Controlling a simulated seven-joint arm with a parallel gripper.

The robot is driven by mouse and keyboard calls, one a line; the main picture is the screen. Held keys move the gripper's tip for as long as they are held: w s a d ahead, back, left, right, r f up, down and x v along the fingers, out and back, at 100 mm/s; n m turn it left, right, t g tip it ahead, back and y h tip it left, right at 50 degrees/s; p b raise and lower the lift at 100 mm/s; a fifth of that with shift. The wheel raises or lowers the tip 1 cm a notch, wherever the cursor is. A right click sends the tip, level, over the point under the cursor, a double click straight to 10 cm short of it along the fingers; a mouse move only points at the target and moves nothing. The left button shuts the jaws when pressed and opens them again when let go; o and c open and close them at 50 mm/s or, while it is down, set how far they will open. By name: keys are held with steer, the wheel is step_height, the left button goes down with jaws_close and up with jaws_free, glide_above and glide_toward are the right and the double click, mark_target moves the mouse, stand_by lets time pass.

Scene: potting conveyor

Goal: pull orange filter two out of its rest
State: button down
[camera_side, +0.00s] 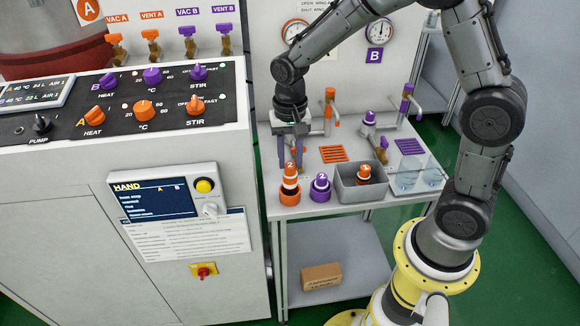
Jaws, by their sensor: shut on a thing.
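Orange filter two (291,183), a striped orange and white piece with a "2" on its cap, is upright at the table's front left. My gripper (290,166) points down over it from above and is shut on its top. The orange rest (289,198) is directly below the filter. The filter stands higher than the purple filter beside it, with its striped body showing above the rest. I cannot tell whether its lower end is still inside the rest.
A purple filter two (320,183) sits in a purple rest just to the right. A grey bin (346,192) holds another orange filter (364,175). Valve posts (329,110) rise behind. The control cabinet (205,140) is close on the left.

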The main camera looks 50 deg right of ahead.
mark_target(290, 165)
steer(key=shift+r, duration=1.35)
steer(key=shift+r, duration=0.1)
step_height(290, 165, up, 7)
stand_by(0.5)
stand_by(0.4)
